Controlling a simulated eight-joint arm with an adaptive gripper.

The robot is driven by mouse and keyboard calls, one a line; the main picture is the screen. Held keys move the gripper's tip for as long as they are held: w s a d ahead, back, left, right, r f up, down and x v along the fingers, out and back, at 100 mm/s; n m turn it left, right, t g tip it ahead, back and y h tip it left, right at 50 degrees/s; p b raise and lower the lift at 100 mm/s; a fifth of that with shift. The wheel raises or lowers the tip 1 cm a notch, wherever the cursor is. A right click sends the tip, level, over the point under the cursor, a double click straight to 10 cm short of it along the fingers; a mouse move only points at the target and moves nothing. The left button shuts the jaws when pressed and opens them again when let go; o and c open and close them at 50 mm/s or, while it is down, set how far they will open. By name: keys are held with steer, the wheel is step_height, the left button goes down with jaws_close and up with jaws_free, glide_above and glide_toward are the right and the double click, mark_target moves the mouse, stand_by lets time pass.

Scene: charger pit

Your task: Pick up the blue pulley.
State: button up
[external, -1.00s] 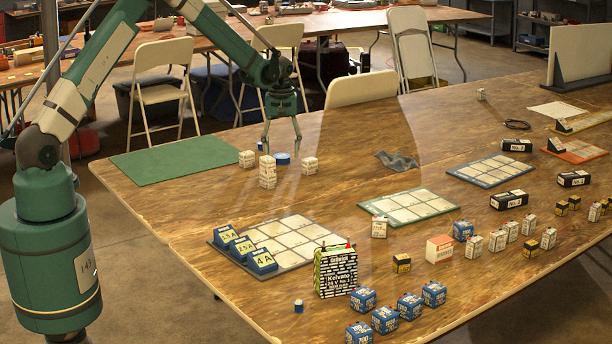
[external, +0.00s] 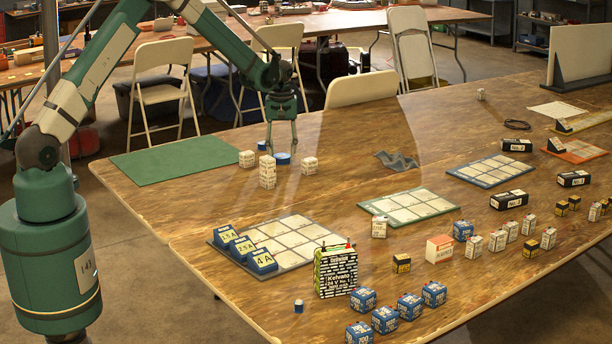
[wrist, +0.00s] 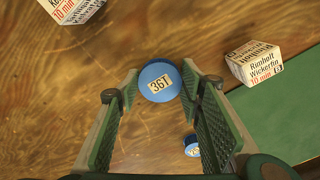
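The blue pulley (external: 283,158) lies flat on the wooden table, a round disc with a pale "36T" label on top. In the wrist view the pulley (wrist: 150,92) sits between the ends of my two fingers, with a narrow space on each side. My gripper (external: 281,149) points down over it, open and empty. A smaller blue round piece (wrist: 192,146) with a pale label shows beside the right finger in the wrist view, partly hidden by it.
A green mat (external: 175,161) lies to the left. The table to the right of the boxes is clear up to a grey cloth (external: 397,161).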

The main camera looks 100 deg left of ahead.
mark_target(282, 156)
steer(key=shift+r, duration=0.1)
step_height(282, 156, up, 10)
steer(key=p, duration=0.1)
steer(key=shift+p, duration=0.4)
stand_by(0.4)
stand_by(0.7)
steer(key=w+d+m, duration=0.9)
steer(key=w+d, duration=2.4)
steer(key=d, duration=0.3)
steer(key=w+d+m, duration=0.3)
steer(key=d, duration=1.2)
steer(key=w+d+m, duration=0.3)
steer(key=w+d, duration=0.1)
steer(key=d, duration=1.2)
steer(key=w+d+m, duration=0.2)
steer(key=w+d, duration=0.1)
steer(key=d, duration=1.3)
steer(key=shift+w+m, duration=0.2)
steer(key=shift+m, duration=0.2)
steer(key=shift+d, duration=0.1)
